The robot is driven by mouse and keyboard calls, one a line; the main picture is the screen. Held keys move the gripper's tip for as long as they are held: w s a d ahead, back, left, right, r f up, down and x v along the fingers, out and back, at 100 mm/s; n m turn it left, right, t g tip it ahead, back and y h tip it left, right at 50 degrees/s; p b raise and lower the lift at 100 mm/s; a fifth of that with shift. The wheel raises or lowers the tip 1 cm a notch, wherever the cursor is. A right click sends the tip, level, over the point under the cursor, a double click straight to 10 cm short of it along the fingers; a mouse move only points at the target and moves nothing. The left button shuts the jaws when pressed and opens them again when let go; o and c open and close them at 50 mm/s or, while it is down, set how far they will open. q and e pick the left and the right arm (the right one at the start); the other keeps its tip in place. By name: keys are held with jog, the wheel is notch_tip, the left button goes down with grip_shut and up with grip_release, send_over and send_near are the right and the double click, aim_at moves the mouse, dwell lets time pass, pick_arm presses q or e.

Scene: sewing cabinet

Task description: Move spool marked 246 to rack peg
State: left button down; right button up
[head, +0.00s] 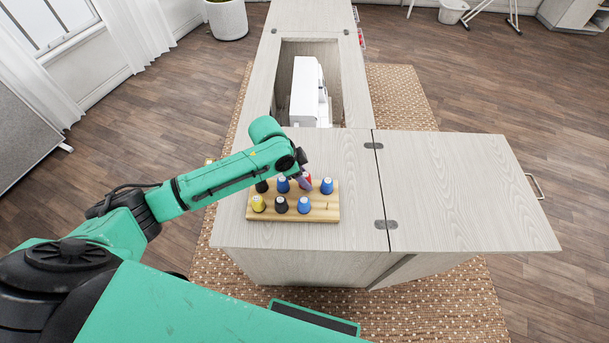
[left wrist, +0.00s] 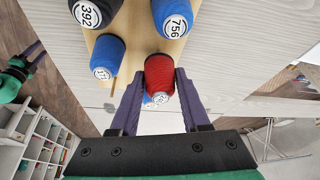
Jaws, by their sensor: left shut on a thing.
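My left gripper (head: 303,184) is over the back row of a wooden rack (head: 230,214) and partly hides a red spool (head: 308,178). In the left wrist view the purple fingers of my left gripper (left wrist: 160,82) are shut on the red spool (left wrist: 159,74), one on each side. The number on its end is too small to read. I cannot tell whether the spool is clear of the rack. A thin bare peg (left wrist: 112,88) shows beside the blue spool (left wrist: 106,56). I cannot read 246 on any spool.
Other spools on the rack are yellow (head: 258,203), black (head: 281,205) and blue (head: 304,205). In the left wrist view a black one (left wrist: 92,12) reads 392 and a blue one (left wrist: 174,18) reads 756. A white sewing machine (head: 306,92) sits in the cabinet well. The right leaf (head: 460,190) is clear.

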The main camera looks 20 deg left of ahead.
pick_arm(q)
jog(key=shift+f, duration=0.35)
jog(key=shift+c, duration=1.5)
grip_release()
jog(key=shift+r, duration=0.1)
jog(key=v, duration=1.4)
jog(key=shift+r+b, duration=0.15)
jog(key=shift+b, duration=0.25)
jog(key=shift+s+a, duration=0.1)
jog(key=shift+s, duration=0.05)
